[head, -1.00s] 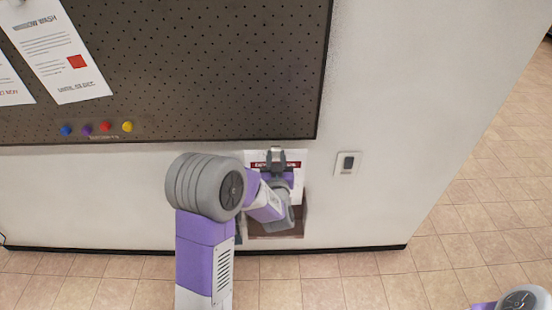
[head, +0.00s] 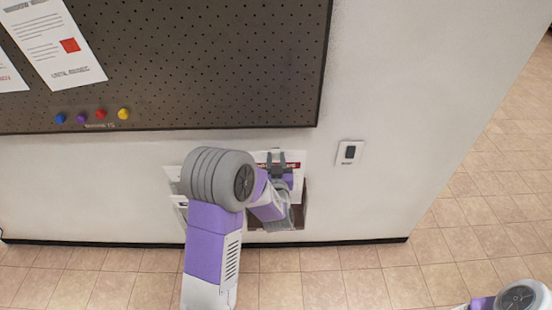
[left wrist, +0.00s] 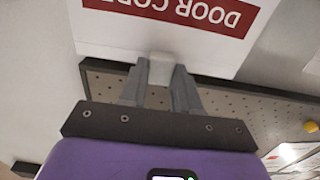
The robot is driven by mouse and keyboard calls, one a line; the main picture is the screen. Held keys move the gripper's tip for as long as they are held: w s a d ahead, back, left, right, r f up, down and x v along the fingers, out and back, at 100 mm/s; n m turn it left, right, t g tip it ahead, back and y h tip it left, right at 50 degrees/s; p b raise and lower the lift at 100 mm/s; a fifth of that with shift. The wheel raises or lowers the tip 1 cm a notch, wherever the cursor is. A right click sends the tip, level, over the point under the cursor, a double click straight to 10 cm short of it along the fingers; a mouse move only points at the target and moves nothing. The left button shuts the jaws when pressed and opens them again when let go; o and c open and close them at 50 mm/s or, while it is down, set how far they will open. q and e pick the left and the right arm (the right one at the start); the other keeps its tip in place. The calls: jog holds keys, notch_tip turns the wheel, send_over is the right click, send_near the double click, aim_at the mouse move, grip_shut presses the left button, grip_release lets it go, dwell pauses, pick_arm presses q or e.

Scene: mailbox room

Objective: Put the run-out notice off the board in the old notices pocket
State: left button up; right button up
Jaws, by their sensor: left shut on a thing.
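My left gripper (head: 277,160) is shut on the top edge of a white notice (head: 298,159) with a red band. In the left wrist view the notice (left wrist: 100,30) appears upside down, its band reading "DOOR COD…", and my fingers (left wrist: 160,82) pinch its edge. A brown pocket (head: 300,217) is on the wall below the board. The notice hangs in front of or at this pocket; my wrist hides its lower part, so I cannot tell whether its bottom edge is inside. My right gripper is out of view; only part of that arm shows at bottom right.
The dark pegboard (head: 220,60) above holds white notices (head: 50,40) and coloured pins (head: 100,115) along its lower edge. White papers (head: 174,185) show partly behind my left arm. A small wall switch (head: 349,153) is right of the pocket. The wall farther right is clear.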

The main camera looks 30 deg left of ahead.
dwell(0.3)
pick_arm(q)
jog(key=o, duration=1.1)
jog(key=shift+c, duration=0.2)
jog(key=shift+s+d, duration=0.1)
jog(key=p+v, duration=0.1)
jog(key=v, duration=0.6)
jog(key=shift+s, duration=0.2)
jog(key=shift+d, duration=0.1)
